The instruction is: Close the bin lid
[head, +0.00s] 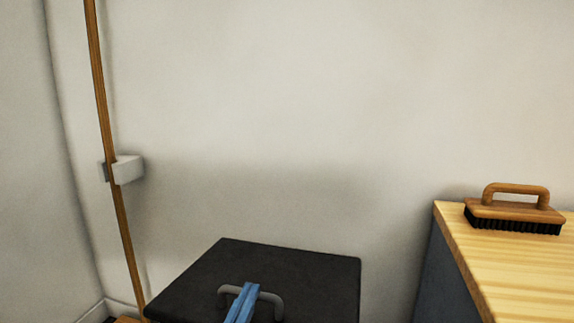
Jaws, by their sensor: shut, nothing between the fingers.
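The bin lid (305,265) is a dark, flat square panel at the bottom centre of the head view. It looks about level, but I cannot tell whether it sits fully down, as the bin body is out of view. A grey arched handle (272,297) stands on the lid. My gripper (249,287) shows as two blue fingers held together, coming up from the bottom edge. The fingers are shut and empty and overlap the handle in the picture. I cannot tell whether they touch the handle or the lid.
A wooden-topped cabinet (520,262) stands to the right, with a wooden-handled brush (515,212) on it. A wooden pole (122,225) leans at the left in a white wall clip (128,169). The pale wall behind the lid is bare.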

